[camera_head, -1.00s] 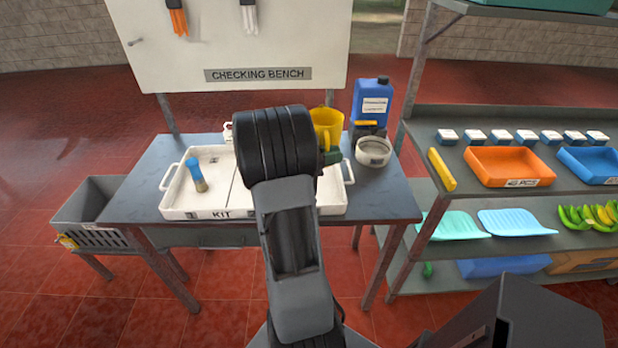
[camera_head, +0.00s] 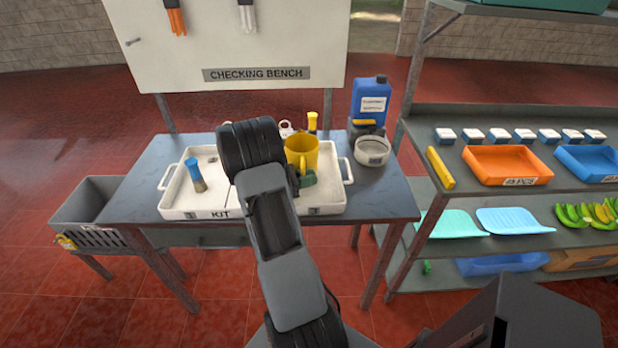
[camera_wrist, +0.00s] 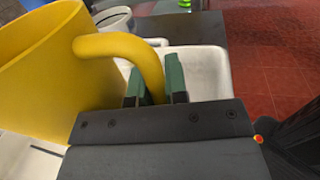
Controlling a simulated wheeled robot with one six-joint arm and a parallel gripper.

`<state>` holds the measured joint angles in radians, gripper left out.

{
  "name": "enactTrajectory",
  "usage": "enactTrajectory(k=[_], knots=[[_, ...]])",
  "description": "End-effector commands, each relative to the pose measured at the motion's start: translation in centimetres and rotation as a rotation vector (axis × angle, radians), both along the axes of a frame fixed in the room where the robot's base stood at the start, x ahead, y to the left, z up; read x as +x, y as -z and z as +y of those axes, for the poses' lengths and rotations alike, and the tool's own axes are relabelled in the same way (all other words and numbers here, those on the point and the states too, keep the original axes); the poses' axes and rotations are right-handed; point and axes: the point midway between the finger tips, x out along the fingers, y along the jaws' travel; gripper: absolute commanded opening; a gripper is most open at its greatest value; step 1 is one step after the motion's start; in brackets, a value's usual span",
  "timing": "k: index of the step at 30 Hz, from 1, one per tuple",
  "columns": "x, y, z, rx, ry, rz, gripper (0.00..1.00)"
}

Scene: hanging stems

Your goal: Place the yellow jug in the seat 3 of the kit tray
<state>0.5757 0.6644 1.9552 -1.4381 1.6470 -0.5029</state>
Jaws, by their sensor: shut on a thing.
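The yellow jug (camera_head: 301,152) is held by its handle above the right part of the kit tray. In the wrist view the jug (camera_wrist: 45,60) fills the left side, its handle running between the green fingertips. My gripper (camera_head: 306,180) is shut on the handle; its fingers also show in the wrist view (camera_wrist: 155,85). The white kit tray (camera_head: 325,208) lies on the bench, with a divider down its middle. My arm hides part of the tray's middle, and I cannot read which seat is numbered 3.
A blue-topped brush-like item (camera_head: 195,174) stands in the tray's left part. Behind the tray are a yellow-topped item (camera_head: 312,121) and a blue canister (camera_head: 371,100). A white round container (camera_head: 372,151) stands right of the tray. A shelf rack (camera_head: 475,200) stands further right.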

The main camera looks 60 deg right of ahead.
Motion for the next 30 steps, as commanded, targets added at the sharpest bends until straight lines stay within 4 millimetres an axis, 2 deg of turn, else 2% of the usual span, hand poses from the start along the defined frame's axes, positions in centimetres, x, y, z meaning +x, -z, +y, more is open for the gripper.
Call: enactTrajectory(k=[11,12,19,28,30], knots=[[0.0,0.4,-0.02,-0.001,0.0,-0.001,0.0],[0.0,0.29,-0.02,-0.001,0.0,-0.001,0.18],[0.0,0.27,-0.01,0.0,0.0,0.0,0.39],[-0.01,-0.21,-0.02,-0.001,0.0,-0.001,0.39],[0.48,0.03,0.47,0.001,-0.002,-0.001,0.39]])
